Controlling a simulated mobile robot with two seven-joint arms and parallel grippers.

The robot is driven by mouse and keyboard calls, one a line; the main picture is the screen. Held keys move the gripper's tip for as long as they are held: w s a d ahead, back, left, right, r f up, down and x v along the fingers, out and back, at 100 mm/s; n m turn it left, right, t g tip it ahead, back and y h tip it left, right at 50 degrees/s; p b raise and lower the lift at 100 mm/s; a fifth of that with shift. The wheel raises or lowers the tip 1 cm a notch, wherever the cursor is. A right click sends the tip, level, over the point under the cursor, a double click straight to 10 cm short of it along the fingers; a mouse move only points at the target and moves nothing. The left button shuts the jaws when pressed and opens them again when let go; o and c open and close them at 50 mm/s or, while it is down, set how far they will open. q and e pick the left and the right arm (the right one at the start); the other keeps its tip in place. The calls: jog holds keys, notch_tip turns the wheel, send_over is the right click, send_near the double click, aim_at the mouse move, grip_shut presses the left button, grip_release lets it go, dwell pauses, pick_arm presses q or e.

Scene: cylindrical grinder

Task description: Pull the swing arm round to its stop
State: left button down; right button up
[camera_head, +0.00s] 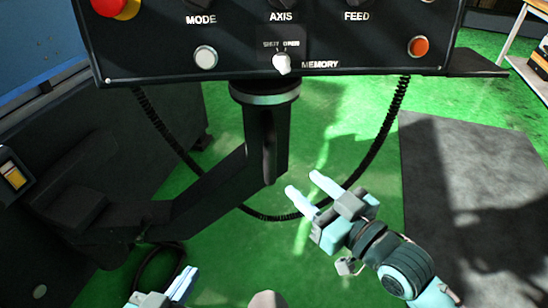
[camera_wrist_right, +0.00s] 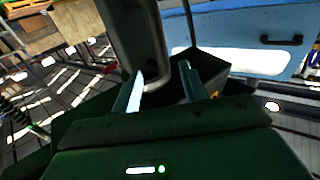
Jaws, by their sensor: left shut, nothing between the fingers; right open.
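The dark swing arm (camera_head: 212,188) runs from the lower left up to an upright post (camera_head: 278,125) under the black control panel (camera_head: 330,50). A dark upright bar (camera_head: 268,155) with a rounded lower end shows at the post's front. My right gripper (camera_head: 302,182) is open, its fingers pointing toward the post from the right, apart from it in the head view. In the right wrist view a dark upright piece (camera_wrist_right: 143,40) stands ahead of my open right gripper (camera_wrist_right: 162,85); contact cannot be told. My left gripper (camera_head: 186,276) is shut and empty, low at the left, below the arm.
A black coiled cable (camera_head: 376,155) loops from the panel beneath the post, behind my right gripper. The dark machine body (camera_head: 90,190) fills the left. The green floor (camera_head: 335,130) is open right of the post, with a grey mat (camera_head: 480,190) beyond.

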aim_at(274, 160)
jog(key=x, duration=1.1)
jog(key=shift+w+a+b, duration=0.15)
jog(key=shift+b, duration=0.2)
grip_shut()
